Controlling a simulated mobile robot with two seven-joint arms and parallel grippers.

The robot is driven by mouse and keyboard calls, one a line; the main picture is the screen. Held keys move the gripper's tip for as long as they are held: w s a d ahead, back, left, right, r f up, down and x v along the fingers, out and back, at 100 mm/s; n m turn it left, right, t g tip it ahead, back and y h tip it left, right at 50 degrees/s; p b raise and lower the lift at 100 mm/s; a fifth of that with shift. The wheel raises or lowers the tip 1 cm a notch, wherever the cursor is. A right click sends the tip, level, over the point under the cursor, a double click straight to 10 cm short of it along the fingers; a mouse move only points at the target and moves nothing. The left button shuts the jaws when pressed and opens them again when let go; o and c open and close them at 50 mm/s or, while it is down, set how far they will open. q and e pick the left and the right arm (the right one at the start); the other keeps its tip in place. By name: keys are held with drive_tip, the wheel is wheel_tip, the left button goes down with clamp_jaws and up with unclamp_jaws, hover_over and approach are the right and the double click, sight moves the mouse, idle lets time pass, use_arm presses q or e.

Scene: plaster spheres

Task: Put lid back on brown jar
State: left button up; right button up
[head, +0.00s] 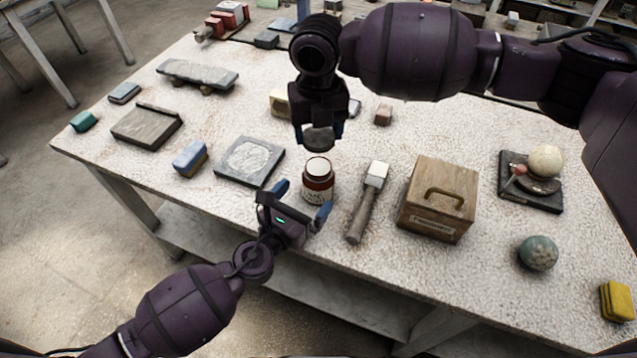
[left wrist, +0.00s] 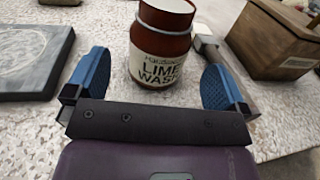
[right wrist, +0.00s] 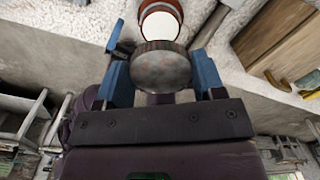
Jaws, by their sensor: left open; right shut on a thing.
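The brown jar (head: 318,184) stands upright on the speckled table with its white-filled mouth uncovered. Its label reads "LIME WASH" in the left wrist view (left wrist: 160,50). My right gripper (head: 320,128) is shut on the round grey lid (right wrist: 161,70) and holds it above the jar, a little behind it in the head view. The jar's open mouth also shows beyond the lid in the right wrist view (right wrist: 160,22). My left gripper (head: 302,200) is open and empty, low at the table's front edge, its blue fingers pointing toward the jar, apart from it.
A mallet (head: 364,205) and a wooden box with a handle (head: 438,200) lie right of the jar. A dark slate tray (head: 225,172) and a blue-topped brush or block (head: 190,158) lie left. A green sphere (head: 538,252) sits farther right.

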sight(310, 191)
use_arm(q)
drive_tip(key=shift+x, duration=2.7)
drive_tip(key=shift+c, duration=0.3)
drive_tip(key=c, duration=1.2)
use_arm(e)
drive_tip(key=shift+f, duration=2.5)
